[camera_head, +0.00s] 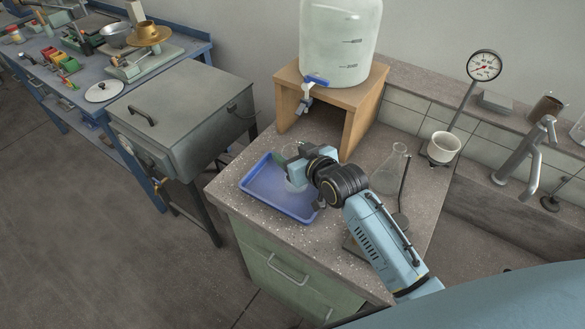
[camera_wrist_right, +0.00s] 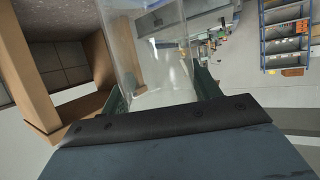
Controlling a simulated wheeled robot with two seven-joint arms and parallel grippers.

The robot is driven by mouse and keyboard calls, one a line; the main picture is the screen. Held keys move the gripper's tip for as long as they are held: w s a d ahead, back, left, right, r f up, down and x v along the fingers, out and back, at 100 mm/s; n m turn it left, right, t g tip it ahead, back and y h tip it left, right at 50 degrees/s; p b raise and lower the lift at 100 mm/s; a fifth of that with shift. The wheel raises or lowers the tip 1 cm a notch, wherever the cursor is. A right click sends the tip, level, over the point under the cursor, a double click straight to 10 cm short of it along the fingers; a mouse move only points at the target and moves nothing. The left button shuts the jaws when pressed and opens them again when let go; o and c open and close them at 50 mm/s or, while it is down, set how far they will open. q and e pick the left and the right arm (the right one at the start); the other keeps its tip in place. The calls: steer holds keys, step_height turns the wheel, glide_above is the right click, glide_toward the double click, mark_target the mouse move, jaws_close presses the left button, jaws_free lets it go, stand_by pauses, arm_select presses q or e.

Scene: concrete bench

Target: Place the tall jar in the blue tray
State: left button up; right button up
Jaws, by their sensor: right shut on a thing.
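The blue tray (camera_head: 266,199) lies on the speckled bench top near its front left corner. My right gripper (camera_head: 290,164) is over the tray's back right part. It is shut on the tall jar, which is clear glass and shows between the fingers in the right wrist view (camera_wrist_right: 150,68). In the head view only a pale part of the jar (camera_head: 296,184) shows, within the tray's outline; the gripper hides the rest. I cannot tell whether the jar touches the tray floor. My left gripper is not in view.
A wooden stand (camera_head: 352,108) with a large water container (camera_head: 340,40) stands behind the tray. A glass flask (camera_head: 389,172) is right of my right wrist. A white cup (camera_head: 443,147) and a gauge (camera_head: 484,66) stand farther right. A grey chest (camera_head: 185,108) is at the left.

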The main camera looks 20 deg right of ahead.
step_height(320, 180, down, 4)
steer(key=shift+b, duration=0.35)
steer(key=shift+f, duration=0.15)
steer(key=shift+f, duration=0.15)
steer(key=o, duration=1.4)
